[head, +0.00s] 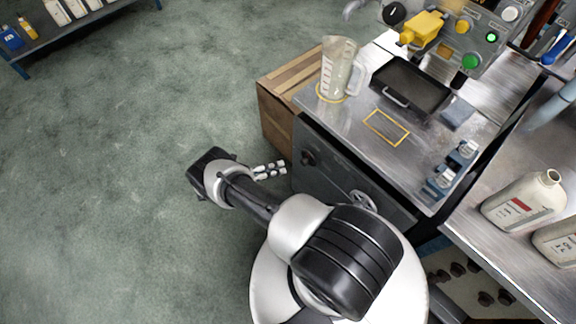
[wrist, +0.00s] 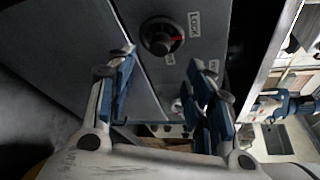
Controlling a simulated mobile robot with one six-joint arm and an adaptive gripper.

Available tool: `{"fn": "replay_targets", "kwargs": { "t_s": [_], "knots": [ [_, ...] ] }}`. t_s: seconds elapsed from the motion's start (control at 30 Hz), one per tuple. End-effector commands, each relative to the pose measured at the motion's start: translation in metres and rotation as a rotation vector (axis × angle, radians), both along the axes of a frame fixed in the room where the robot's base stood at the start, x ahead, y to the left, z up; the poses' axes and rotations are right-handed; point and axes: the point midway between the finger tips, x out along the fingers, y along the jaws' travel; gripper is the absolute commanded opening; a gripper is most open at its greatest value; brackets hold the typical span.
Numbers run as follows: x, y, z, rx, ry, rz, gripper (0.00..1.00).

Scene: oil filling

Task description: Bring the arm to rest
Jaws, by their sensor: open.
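My gripper (head: 270,170) is out over the floor, just left of the grey cabinet (head: 325,175) and below the level of its metal top. In the wrist view my gripper (wrist: 165,85) has its two blue-padded fingers spread apart with nothing between them. Beyond the fingers is the cabinet front with a round black knob (wrist: 161,37) that has a red mark, beside a label reading LOCK. The same knob (head: 308,157) shows on the cabinet front in the head view. I cannot see any contact between the fingers and the cabinet.
A clear measuring jug (head: 338,75) stands on the cabinet top inside a yellow ring. A black tray (head: 408,88) is beside it. A wooden crate (head: 272,112) stands behind my gripper. White bottles (head: 522,200) stand at the right. The green floor (head: 120,170) at left is clear.

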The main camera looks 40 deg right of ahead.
Motion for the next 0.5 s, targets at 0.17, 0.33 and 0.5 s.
{"fn": "replay_targets", "kwargs": {
  "t_s": [0.17, 0.33, 0.5],
  "knots": [
    [0.005, 0.018, 0.003, 0.0, 0.0, 0.001, 0.48],
    [0.006, 0.021, 0.004, 0.0, 0.0, -0.001, 0.48],
    [0.006, 0.021, 0.004, 0.0, 0.0, -0.001, 0.48]
  ]
}}
